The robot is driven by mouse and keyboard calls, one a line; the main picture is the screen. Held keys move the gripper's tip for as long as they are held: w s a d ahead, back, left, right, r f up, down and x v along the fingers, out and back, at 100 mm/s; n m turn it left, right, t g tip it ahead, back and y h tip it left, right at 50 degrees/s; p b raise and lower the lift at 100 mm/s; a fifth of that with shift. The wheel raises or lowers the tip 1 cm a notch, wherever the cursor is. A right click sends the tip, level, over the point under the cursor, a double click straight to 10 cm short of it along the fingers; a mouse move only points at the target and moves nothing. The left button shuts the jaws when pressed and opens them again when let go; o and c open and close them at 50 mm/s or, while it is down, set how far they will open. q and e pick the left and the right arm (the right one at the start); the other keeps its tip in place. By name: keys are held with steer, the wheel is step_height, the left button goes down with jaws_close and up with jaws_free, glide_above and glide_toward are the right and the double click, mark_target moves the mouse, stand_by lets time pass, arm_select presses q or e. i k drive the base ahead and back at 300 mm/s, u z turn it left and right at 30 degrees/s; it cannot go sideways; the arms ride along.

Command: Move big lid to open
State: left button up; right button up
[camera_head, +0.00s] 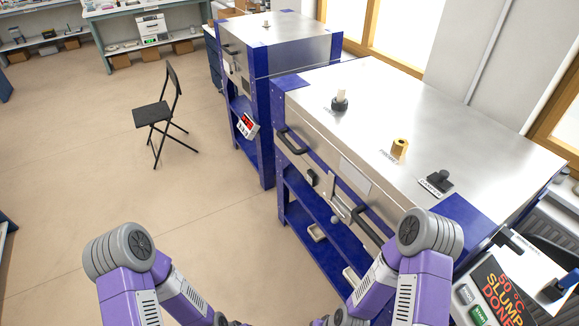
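The big kiln's lid (363,99) is a wide brushed-metal top on a blue stand (316,230), right of centre. It appears to be lying flat and shut. Two black handles are on its front side, one near the left end (291,141) and one further right (367,226). A metal latch (339,198) sits between them. My two purple arms rise at the bottom and bend back down toward the bottom edge, short of the kiln. Both grippers are out of frame below, and neither arm appears to touch the lid.
A smaller kiln (279,45) on a blue stand is behind. On the big lid are a pale knob (340,100), a brass plug (399,148) and a black knob (440,179). A black folding chair (158,113) stands left. A sign (504,291) is bottom right. Left floor is mostly clear.

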mark_target(378, 148)
steer(key=u, duration=0.8)
steer(key=i, duration=1.65)
steer(key=z, duration=1.3)
steer(key=i, duration=0.45)
steer(key=z, duration=0.4)
